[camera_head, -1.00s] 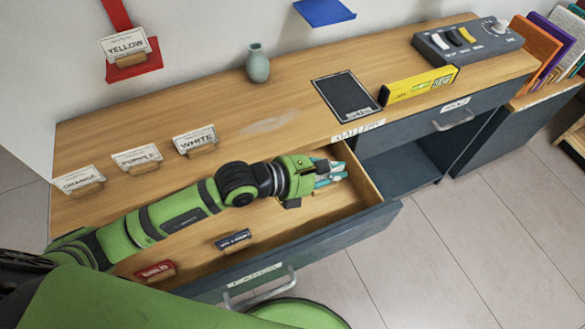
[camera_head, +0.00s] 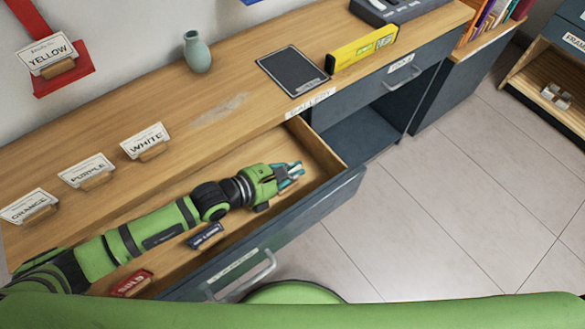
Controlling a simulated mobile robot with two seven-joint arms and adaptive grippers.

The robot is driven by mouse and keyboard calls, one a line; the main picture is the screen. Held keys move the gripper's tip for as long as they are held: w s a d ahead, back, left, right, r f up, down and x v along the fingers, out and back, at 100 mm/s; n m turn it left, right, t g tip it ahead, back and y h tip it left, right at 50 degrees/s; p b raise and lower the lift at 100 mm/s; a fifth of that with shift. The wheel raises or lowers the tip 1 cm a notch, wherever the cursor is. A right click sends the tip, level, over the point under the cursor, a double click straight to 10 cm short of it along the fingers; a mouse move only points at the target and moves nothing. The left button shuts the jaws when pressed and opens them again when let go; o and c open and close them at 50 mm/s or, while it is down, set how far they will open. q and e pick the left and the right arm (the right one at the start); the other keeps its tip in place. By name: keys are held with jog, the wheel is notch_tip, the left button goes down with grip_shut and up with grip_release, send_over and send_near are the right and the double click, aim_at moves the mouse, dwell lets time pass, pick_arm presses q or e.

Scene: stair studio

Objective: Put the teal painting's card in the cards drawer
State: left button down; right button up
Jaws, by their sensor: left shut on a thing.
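The cards drawer (camera_head: 330,196) is pulled open at the front of the wooden desk; the label on its front is hard to read. My left gripper (camera_head: 291,175) is low over the drawer's right part. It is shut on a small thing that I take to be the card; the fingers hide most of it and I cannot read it. A red SOLD sign (camera_head: 132,283) and a dark blue sign (camera_head: 206,236) lie in the drawer near my left arm. The cards ORANGE (camera_head: 27,205), PURPLE (camera_head: 87,170) and WHITE (camera_head: 146,140) stand on the desktop. My right gripper is out of view.
A YELLOW card (camera_head: 46,55) stands on a red wall shelf. A teal vase (camera_head: 197,52), a dark panel (camera_head: 292,70), a yellow spirit level (camera_head: 362,46) and a switch box (camera_head: 395,8) are on the desk. An open compartment (camera_head: 357,137) lies right of the drawer.

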pick_arm(q)
jog(key=shift+f, duration=0.15)
jog(key=c, duration=1.3)
grip_release()
jog(key=shift+c, duration=0.2)
jog(key=shift+r, duration=0.2)
jog(key=shift+s+a, duration=0.2)
jog(key=shift+a, duration=0.1)
jog(key=v, duration=1.1)
jog(key=shift+r, duration=0.2)
jog(key=shift+a, duration=0.1)
